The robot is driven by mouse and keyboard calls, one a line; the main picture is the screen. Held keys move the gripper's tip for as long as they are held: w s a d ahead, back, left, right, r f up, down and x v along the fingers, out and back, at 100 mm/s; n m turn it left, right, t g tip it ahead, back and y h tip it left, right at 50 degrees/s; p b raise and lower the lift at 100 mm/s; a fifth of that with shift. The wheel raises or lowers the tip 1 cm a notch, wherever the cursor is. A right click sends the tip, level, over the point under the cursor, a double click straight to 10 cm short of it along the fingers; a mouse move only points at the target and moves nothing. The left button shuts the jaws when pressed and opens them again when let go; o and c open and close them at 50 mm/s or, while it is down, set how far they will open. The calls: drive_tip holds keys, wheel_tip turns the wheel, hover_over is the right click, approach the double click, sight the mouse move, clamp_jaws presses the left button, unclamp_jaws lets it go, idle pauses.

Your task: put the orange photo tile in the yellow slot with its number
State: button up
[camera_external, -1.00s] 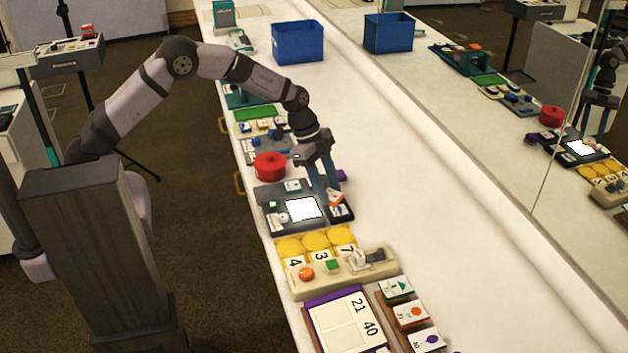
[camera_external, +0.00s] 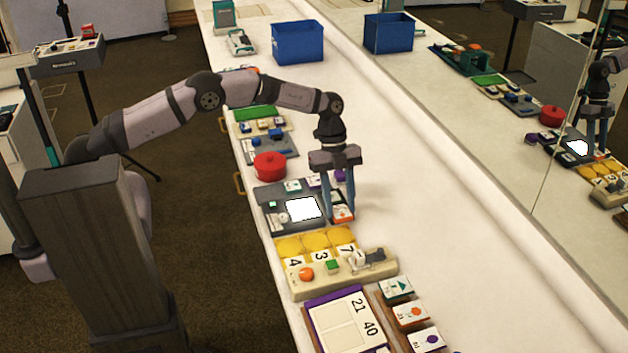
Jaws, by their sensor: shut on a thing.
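My gripper (camera_external: 341,211) points straight down, shut on the orange photo tile (camera_external: 343,214), a small white tile with an orange mark. The tile is at the right end of the dark tray; I cannot tell whether it touches anything below. Its number is too small to read. The yellow slots are in a beige board just nearer the camera: slot 4 (camera_external: 290,246), slot 3 (camera_external: 316,240) and slot 7 (camera_external: 342,236), left to right. They look empty. The tile is behind slot 7, apart from it.
The dark tray (camera_external: 266,215) holds a bright white panel (camera_external: 304,209) and small tiles. A red pot (camera_external: 270,166) stands behind it. On the beige board are an orange knob (camera_external: 306,274) and a grey lever (camera_external: 370,257). The counter to the right is clear, bounded by a mirror.

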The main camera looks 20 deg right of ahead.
drive_tip(key=shift+f+b, duration=1.8)
drive_tip(key=shift+f, duration=1.5)
drive_tip(key=o, duration=1.2)
drive_tip(key=b+v, duration=0.2)
drive_tip(key=v, duration=0.5)
drive_tip(key=shift+r, duration=0.2)
